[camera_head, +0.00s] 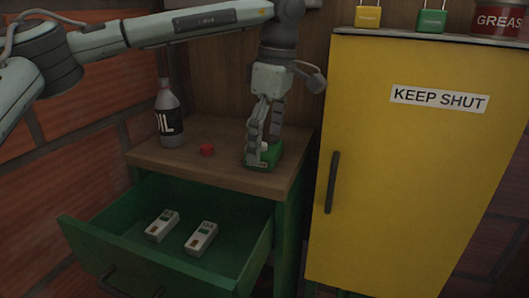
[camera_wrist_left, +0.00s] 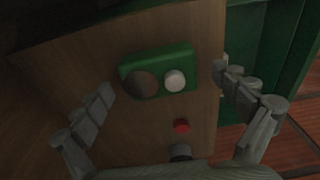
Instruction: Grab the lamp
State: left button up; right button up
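A small green box (camera_head: 268,155) sits on the wooden top of the cabinet; it may be the lamp. In the left wrist view the green box (camera_wrist_left: 158,58) shows a dark round disc and a white round knob on its upper face. My left gripper (camera_head: 264,142) points down over the box and partly hides it in the head view. In the left wrist view the gripper's fingers (camera_wrist_left: 166,95) are spread wide, with the box in the gap beyond them and nothing held. I cannot tell whether a finger touches it. My right gripper is out of view.
An OIL bottle (camera_head: 169,118) and a red cap (camera_head: 207,150) stand left of the box. The green drawer (camera_head: 100,250) below is open, holding two small pale devices (camera_head: 162,226). A yellow cabinet (camera_head: 400,160) marked KEEP SHUT rises close on the right, with two padlocks and a grease can on top.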

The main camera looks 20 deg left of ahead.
pick_arm(q)
jog(key=c, duration=1.3)
jog(key=shift+r, duration=0.15)
